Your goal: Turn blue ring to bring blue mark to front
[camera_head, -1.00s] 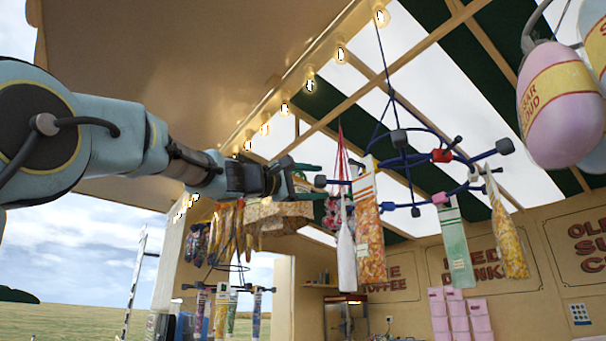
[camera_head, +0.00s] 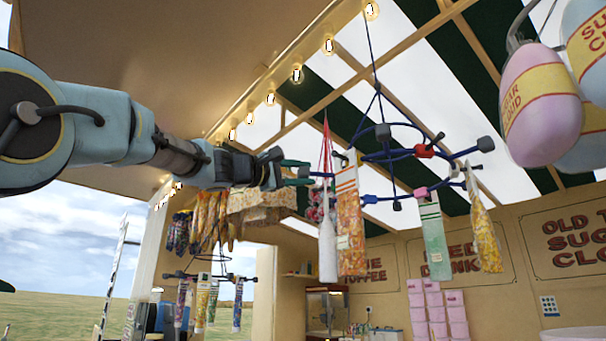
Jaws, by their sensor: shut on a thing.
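The blue ring (camera_head: 398,154) hangs on cords from the roof frame, right of centre, with spokes ending in dark knobs. I cannot make out a separate blue mark against the blue ring. My gripper (camera_head: 304,173) reaches in from the left, its green fingers shut on the knob at the ring's left end. The fingers mostly hide that knob.
Sweet bags hang under the ring, among them an orange bag (camera_head: 351,235) and a green bag (camera_head: 434,243). A second hanging rack (camera_head: 210,277) is lower left.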

